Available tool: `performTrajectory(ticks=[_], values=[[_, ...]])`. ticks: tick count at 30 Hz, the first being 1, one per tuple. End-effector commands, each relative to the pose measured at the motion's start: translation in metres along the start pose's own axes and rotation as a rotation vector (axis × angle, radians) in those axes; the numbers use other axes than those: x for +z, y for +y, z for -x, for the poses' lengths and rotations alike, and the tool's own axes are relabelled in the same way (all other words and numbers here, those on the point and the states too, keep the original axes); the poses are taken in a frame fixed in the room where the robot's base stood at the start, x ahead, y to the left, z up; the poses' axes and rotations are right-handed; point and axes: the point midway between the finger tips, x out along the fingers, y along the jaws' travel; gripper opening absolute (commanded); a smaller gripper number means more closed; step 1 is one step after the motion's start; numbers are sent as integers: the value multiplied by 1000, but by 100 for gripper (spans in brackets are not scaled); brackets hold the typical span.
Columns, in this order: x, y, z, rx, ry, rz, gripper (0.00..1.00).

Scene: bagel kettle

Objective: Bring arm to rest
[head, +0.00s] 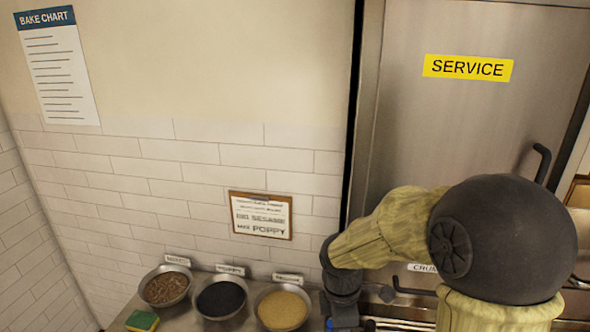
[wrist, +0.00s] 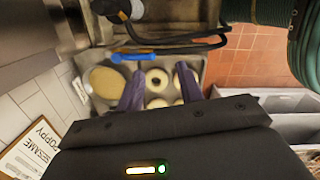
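My arm (head: 390,232) reaches in from the lower right of the head view, bent at a dark joint, with its lower end cut off by the bottom edge. In the wrist view my gripper (wrist: 159,82) has its two dark purple fingers apart, with nothing held between them. Beyond the fingers are several pale ring-shaped bagels (wrist: 157,79) on a grey surface. The fingers overlap some of them in the picture; I cannot tell how far above them the gripper is.
Bowls of brown (head: 166,288), black (head: 221,298) and tan (head: 283,309) toppings stand along the tiled wall. A green-yellow sponge (head: 142,321) lies left of them. A steel service door (head: 460,120) stands behind my arm. Grey bins (wrist: 285,108) and a green hose (wrist: 306,45) are at right.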

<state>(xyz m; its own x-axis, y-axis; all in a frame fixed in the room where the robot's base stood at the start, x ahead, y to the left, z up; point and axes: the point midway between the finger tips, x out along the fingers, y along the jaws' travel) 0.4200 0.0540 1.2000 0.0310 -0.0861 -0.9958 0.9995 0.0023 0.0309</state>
Motion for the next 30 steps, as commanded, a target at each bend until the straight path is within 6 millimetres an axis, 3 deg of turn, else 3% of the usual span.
performTrajectory(ticks=[12, 18, 22, 30], values=[[36, -51, -17, 76, 124, -1041, 37], [50, -70, -22, 90, 203, -1465, 37], [52, -74, -23, 90, 224, -1572, 37], [52, -74, -22, 90, 225, -1578, 37]])
